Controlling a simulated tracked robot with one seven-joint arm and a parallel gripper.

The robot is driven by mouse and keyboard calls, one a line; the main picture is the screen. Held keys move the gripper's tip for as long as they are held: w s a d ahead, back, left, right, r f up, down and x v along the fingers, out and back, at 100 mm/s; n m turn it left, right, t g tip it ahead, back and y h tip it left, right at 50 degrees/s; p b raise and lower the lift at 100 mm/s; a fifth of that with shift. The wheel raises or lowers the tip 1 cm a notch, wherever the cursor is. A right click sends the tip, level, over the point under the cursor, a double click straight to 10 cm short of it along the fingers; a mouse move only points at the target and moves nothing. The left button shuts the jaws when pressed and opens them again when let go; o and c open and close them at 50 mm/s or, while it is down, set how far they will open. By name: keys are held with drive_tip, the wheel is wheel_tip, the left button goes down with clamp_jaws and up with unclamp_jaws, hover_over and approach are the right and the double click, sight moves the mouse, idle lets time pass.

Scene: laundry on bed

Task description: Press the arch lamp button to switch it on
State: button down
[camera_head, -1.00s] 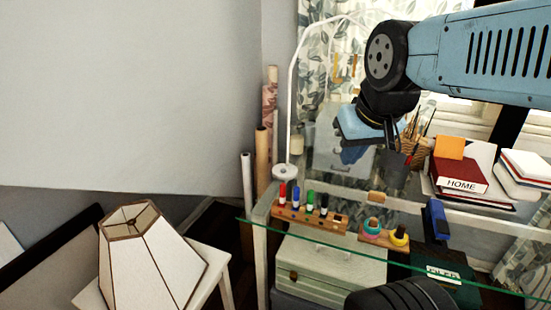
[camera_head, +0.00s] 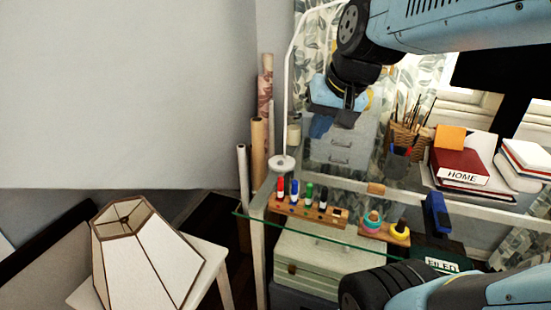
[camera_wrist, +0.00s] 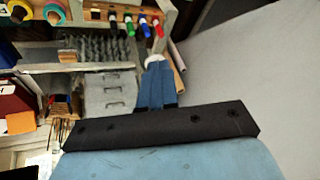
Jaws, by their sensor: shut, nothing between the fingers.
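The white arch lamp (camera_head: 286,110) stands on the far left corner of the glass desk, with a thin curved pole. Its round white base (camera_head: 283,163) sits behind the marker rack. I cannot make out the button. My gripper (camera_head: 320,128) is up and to the right of the base, apart from it in the picture. In the wrist view my blue fingers (camera_wrist: 155,68) are shut and empty, and they point toward a pale round part that looks like the lamp base. The fingers partly cover it.
A wooden rack of markers (camera_head: 308,210) and a tape holder (camera_head: 385,237) lie on the glass desk (camera_head: 350,250). Books (camera_head: 465,165) and a brush basket (camera_head: 408,138) are to the right. Paper rolls (camera_head: 259,150) stand left of the lamp. A lampshade (camera_head: 145,255) is at lower left.

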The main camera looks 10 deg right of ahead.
drive_tip(key=w+a+f+m+y, duration=0.2)
drive_tip(key=w+a+m, duration=0.15)
drive_tip(key=w, duration=0.75)
drive_tip(key=m+t+y, duration=0.2)
drive_tip(key=m, duration=1.2)
hover_over(282, 163)
wheel_tip(282, 163, down, 19)
drive_tip(key=shift+f, duration=0.15)
drive_tip(key=shift+f, duration=0.15)
drive_tip(key=shift+f, duration=4.25)
drive_tip(key=shift+f, duration=0.8)
drive_tip(key=shift+w+r, duration=0.1)
drive_tip(key=shift+r, duration=0.8)
